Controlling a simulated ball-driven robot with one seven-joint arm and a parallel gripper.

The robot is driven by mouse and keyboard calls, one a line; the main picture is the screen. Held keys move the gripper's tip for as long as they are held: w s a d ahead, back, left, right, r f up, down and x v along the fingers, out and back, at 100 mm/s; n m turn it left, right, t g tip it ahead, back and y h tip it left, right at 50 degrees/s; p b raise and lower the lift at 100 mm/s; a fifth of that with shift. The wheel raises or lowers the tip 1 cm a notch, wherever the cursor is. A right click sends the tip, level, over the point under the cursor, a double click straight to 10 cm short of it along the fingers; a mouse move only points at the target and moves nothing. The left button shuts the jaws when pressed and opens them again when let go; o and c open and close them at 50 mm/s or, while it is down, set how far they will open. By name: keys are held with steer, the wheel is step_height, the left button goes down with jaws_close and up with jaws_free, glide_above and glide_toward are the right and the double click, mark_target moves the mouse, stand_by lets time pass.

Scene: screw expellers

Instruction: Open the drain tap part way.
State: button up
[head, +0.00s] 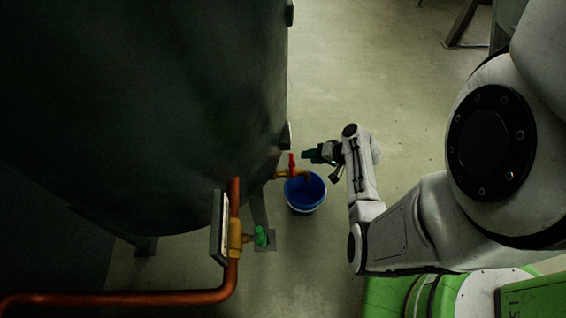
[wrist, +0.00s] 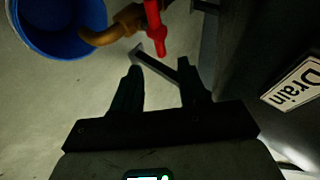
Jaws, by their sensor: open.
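The drain tap (head: 285,174) is a small brass tap on the lower side of a dark tank, with a red lever handle (head: 292,160) standing up from it. In the wrist view the brass spout (wrist: 118,24) shows at the top, with the red handle (wrist: 155,28) beside it. A blue bucket (head: 305,192) stands on the floor below the spout. My gripper (head: 308,155) is just right of the red handle in the head view. In the wrist view its two fingers (wrist: 164,82) are apart with nothing between them, and the handle lies beyond the tips.
A dark tank (head: 180,110) fills the left. A copper pipe (head: 130,297) with a brass valve and green handle (head: 261,237) runs in front of it. A "Drain" sign (wrist: 293,86) is at right in the wrist view. Floor (head: 360,70) behind my arm is clear.

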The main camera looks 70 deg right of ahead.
mark_target(292, 158)
steer(key=b+x, duration=0.3)
steer(key=x, duration=0.6)
steer(key=shift+d+f+b, duration=0.1)
steer(key=shift+f+b, duration=0.05)
steer(key=shift+b, duration=0.15)
steer(key=shift+w+d+f, duration=0.1)
steer(key=shift+w+f, duration=0.3)
steer(key=shift+w, duration=0.2)
jaws_close()
